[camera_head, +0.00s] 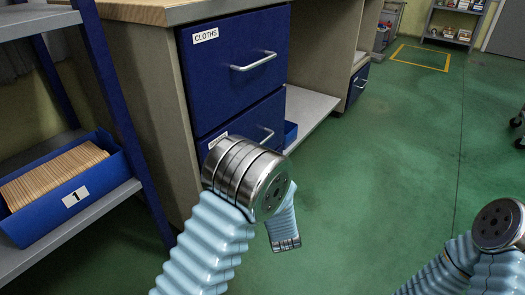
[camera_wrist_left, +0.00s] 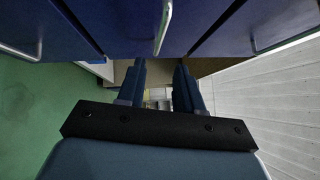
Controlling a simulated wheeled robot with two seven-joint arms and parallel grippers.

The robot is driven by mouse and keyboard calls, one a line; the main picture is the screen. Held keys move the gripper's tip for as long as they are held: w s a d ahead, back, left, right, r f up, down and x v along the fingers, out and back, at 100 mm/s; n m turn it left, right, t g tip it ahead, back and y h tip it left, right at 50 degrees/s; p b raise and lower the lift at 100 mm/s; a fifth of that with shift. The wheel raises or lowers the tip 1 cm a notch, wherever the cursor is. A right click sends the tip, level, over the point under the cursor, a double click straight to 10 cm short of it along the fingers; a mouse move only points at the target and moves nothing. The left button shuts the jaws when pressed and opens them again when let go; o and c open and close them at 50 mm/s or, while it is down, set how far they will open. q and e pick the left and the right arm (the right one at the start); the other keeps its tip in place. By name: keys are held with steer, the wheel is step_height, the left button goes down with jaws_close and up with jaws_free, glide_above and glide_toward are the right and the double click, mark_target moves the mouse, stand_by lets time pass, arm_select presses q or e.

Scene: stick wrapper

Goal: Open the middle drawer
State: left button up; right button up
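The middle drawer (camera_head: 245,118) is a blue front with a silver bar handle (camera_head: 267,134), below the top drawer (camera_head: 235,65) labelled CLOTHS. It looks closed. My left arm covers its lower part and part of its label, and hides my left gripper in the head view. In the left wrist view my left gripper (camera_wrist_left: 160,72) is open, with two dark blue fingers apart. The middle drawer's handle (camera_wrist_left: 164,25) lines up with the gap between the fingertips; I cannot tell whether it lies between them. My right gripper is out of view.
A shelf rack with a blue bin (camera_head: 105,165) marked 1 stands close on the left. The wooden worktop (camera_head: 170,10) is above the drawers. An open low shelf (camera_head: 310,112) is right of the drawers. The green floor (camera_head: 400,150) is clear in the middle.

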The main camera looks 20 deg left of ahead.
mark_target(262, 143)
arm_select(q)
steer(key=b+x, duration=0.1)
steer(key=x, duration=1.1)
steer(key=shift+f, duration=0.1)
jaws_close()
